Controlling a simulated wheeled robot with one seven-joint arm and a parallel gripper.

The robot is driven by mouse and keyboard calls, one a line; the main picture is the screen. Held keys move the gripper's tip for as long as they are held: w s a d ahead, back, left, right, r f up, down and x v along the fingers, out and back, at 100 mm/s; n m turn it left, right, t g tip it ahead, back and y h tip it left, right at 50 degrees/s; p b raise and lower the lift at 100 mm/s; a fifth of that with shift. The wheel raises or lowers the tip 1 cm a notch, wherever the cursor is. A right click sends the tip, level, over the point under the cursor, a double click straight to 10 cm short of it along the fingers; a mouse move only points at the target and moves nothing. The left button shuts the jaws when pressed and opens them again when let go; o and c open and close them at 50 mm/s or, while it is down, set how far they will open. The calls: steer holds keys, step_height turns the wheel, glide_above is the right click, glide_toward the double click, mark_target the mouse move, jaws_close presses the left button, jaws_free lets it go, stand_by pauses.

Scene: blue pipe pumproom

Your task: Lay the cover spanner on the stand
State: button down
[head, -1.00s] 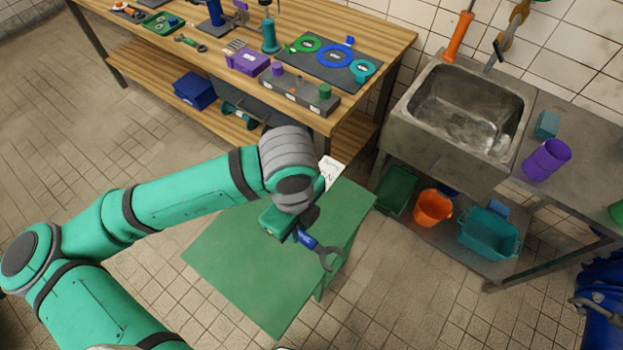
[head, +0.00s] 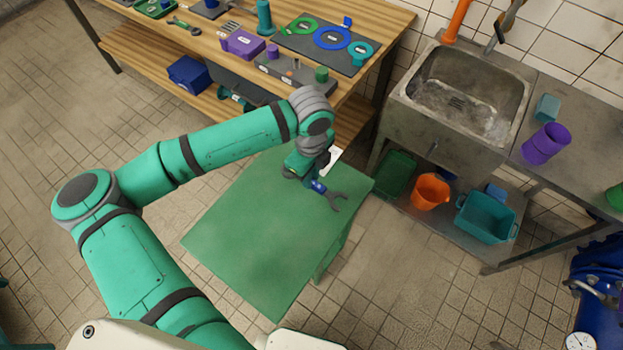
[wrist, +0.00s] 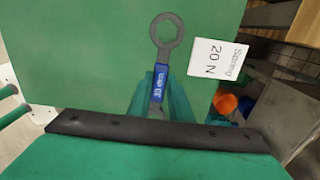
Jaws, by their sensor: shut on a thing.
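The cover spanner (head: 333,197) has a dark grey head and a blue labelled handle. In the wrist view the spanner (wrist: 165,42) shows a ring end pointing away from me. My gripper (head: 313,181) is shut on its blue handle; the fingers (wrist: 160,100) also show in the wrist view. The spanner appears over the back right part of the stand. I cannot tell how high it is above the top.
A white card (wrist: 217,60) reading "Spring 20 N" is beside the spanner in the wrist view. A wooden workbench (head: 385,22) with tools stands behind. A metal sink (head: 465,95) is at the right, with an orange bucket (head: 430,192) below. The stand's front is clear.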

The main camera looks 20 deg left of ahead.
steer(key=shift+w+f, duration=0.35)
steer(key=shift+f, duration=0.1)
step_height(320, 180, down, 3)
steer(key=shift+w+f, duration=0.1)
steer(key=c, duration=1.6)
jaws_free()
step_height(320, 180, up, 12)
steer(key=shift+r, duration=0.1)
